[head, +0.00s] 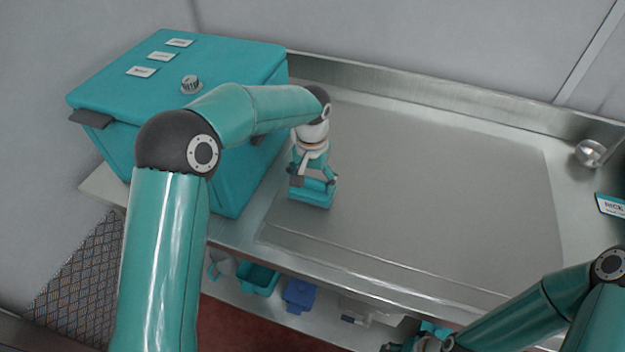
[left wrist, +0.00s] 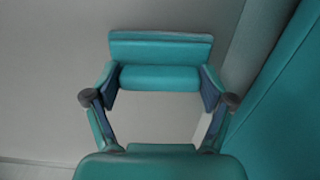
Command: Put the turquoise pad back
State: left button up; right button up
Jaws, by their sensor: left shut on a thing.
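The turquoise pad (head: 313,199) is a small block low over the left part of the steel counter, beside the large turquoise box. I cannot tell whether it touches the counter. My left gripper (head: 313,181) points down and is shut on the pad. In the left wrist view the pad (left wrist: 160,50) lies across the far end, with a finger of the left gripper (left wrist: 160,80) at each side. My right gripper (head: 432,342) is partly cut off at the bottom edge, and its fingers are not clear.
The large turquoise box (head: 225,65) with labels and a knob stands left of the pad. The grey counter mat (head: 430,190) is clear. A ladle (head: 592,153) and a sign (head: 611,205) are at the right. A turquoise bin (head: 258,279) and blue bin (head: 299,296) sit below.

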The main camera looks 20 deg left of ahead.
aim_at(312, 180)
pick_arm(q)
jog(key=shift+f, duration=0.1)
jog(key=o, duration=1)
jog(key=shift+c, duration=0.2)
notch_tip(312, 180, up, 12)
dwell(0.3)
